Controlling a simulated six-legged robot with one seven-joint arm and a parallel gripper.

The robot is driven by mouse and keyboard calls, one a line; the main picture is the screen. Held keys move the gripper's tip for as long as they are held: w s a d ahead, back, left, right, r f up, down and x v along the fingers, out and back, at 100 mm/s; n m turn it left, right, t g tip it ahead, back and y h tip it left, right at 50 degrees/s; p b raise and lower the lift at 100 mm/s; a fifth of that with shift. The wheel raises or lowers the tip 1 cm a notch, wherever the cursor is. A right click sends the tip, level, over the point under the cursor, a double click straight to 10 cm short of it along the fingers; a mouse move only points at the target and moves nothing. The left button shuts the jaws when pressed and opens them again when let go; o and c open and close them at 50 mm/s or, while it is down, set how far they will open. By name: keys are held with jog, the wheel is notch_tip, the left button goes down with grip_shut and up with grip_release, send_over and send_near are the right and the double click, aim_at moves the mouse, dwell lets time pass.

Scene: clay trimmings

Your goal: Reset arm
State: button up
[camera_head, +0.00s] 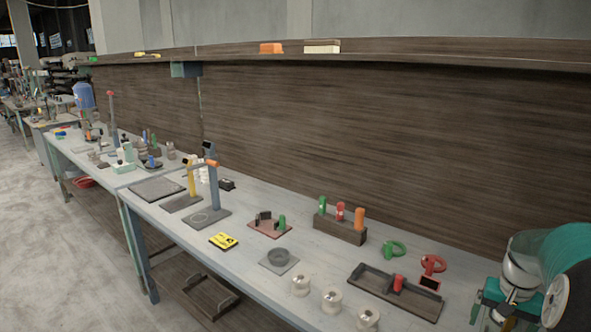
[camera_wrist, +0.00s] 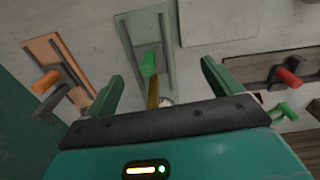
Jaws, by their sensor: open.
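My gripper (camera_wrist: 160,82) is open in the wrist view, its two dark green fingers wide apart. Beyond the gap is an upright tool with a green tip (camera_wrist: 149,63) and a brown lower part, over a grey-green plate (camera_wrist: 127,27). Neither finger appears to touch it, and nothing is held. In the head view, teal and white parts of my arm show at the lower right edge, beside the workbench (camera_head: 225,262). I cannot make out the fingertips there.
The wrist view shows an orange holder (camera_wrist: 43,50) at left and a red-knobbed piece (camera_wrist: 289,76) at right. A shelf (camera_head: 430,50) runs above.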

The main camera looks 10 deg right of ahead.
jog(key=w+a+r+n+t, duration=0.1)
jog(key=a+r, duration=0.2)
jog(key=a, duration=0.4)
jog(key=a+r+n+h, duration=0.1)
jog(key=a+r+n, duration=0.15)
jog(key=a, duration=0.35)
jog(key=w+a+r+n+t, duration=0.1)
jog(key=a+r, duration=0.3)
jog(key=a, duration=0.3)
jog(key=s+a+n+t, duration=0.1)
jog(key=s+a+n, duration=0.1)
jog(key=s+a, duration=0.3)
jog(key=s+a+r+n+t+y, duration=0.1)
jog(key=s+a, duration=0.4)
jog(key=a, duration=0.8)
jog(key=shift+s+n+t, duration=0.15)
jog(key=shift+n+t, duration=0.55)
jog(key=shift+n, duration=0.15)
jog(key=shift+a+r, duration=0.1)
jog(key=shift+c, duration=0.4)
